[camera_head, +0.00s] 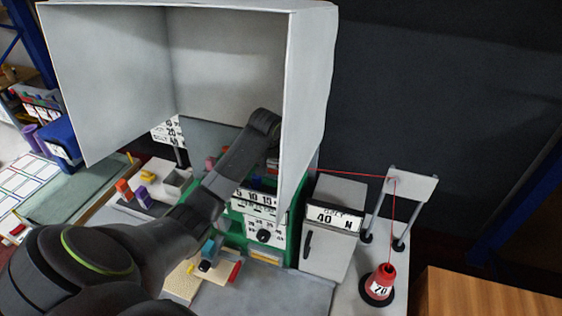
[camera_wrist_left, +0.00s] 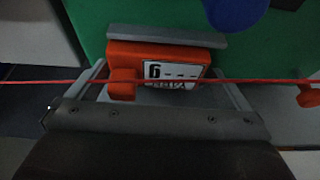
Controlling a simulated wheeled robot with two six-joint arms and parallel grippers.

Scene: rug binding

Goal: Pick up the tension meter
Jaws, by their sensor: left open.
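The orange-red block with a white display reading "6" and dashes, which looks like the tension meter (camera_wrist_left: 124,83), is in the left wrist view against a green surface. A grey bar runs along its far edge. My left gripper (camera_wrist_left: 160,68) is open, with one finger on each side of the meter; I cannot tell if they touch it. A taut red cord (camera_wrist_left: 270,81) crosses in front of the meter. In the head view my left arm reaches under the hood, and its gripper is hidden. My right gripper is in neither view.
A large pale hood (camera_head: 110,80) stands over the green machine (camera_head: 292,225). To the right are a grey box marked 40 N (camera_head: 325,255), a cord stand (camera_head: 412,184) and a red cone weight (camera_head: 381,279). A blue round part (camera_wrist_left: 235,10) is near the meter.

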